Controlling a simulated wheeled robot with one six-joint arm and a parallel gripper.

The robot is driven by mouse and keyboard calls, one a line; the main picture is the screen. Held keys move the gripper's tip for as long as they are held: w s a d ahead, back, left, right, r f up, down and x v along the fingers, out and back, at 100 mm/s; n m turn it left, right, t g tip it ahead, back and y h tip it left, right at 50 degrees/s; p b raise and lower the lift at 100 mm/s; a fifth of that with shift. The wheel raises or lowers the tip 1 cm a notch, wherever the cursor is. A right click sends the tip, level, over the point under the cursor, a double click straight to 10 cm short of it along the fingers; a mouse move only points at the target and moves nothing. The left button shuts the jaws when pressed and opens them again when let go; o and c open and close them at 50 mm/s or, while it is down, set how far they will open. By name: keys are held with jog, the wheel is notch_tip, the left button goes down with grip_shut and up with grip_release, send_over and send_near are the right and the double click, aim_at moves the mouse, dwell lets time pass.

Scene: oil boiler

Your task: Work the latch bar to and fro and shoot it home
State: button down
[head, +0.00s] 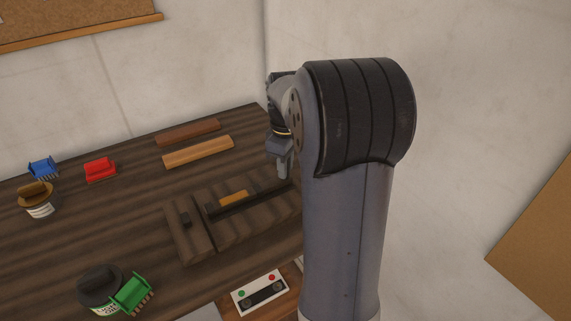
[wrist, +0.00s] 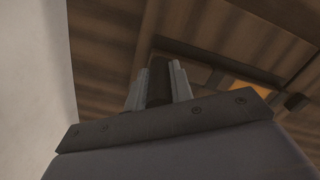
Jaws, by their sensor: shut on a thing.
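The latch assembly is a brown wooden block (head: 255,222) on the table, with a dark latch bar (head: 218,210) lying along it. An orange piece (head: 233,198) sits over the bar's middle; it also shows in the wrist view (wrist: 252,93). A separate narrow block (head: 182,235) with a dark piece on it stands to the left, beyond a gap from the main block. My gripper (head: 283,176) points down at the bar's right end. In the wrist view my gripper (wrist: 158,84) is shut on a dark upright knob (wrist: 159,82). My arm hides part of the block's right side.
Two wooden bars, dark (head: 188,132) and light (head: 198,151), lie behind the latch. A white control box (head: 260,293) sits in front. A wall rises behind.

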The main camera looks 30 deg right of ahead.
aim_at(265, 185)
jog(key=a, duration=0.5)
jog(key=shift+a+p, duration=0.35)
jog(key=shift+a, duration=0.05)
jog(key=c, duration=1.3)
grip_release()
jog(key=shift+a, duration=0.15)
jog(key=shift+o, duration=0.2)
notch_tip(265, 185, up, 11)
jog(key=shift+f+p, duration=0.1)
jog(key=shift+p, duration=0.2)
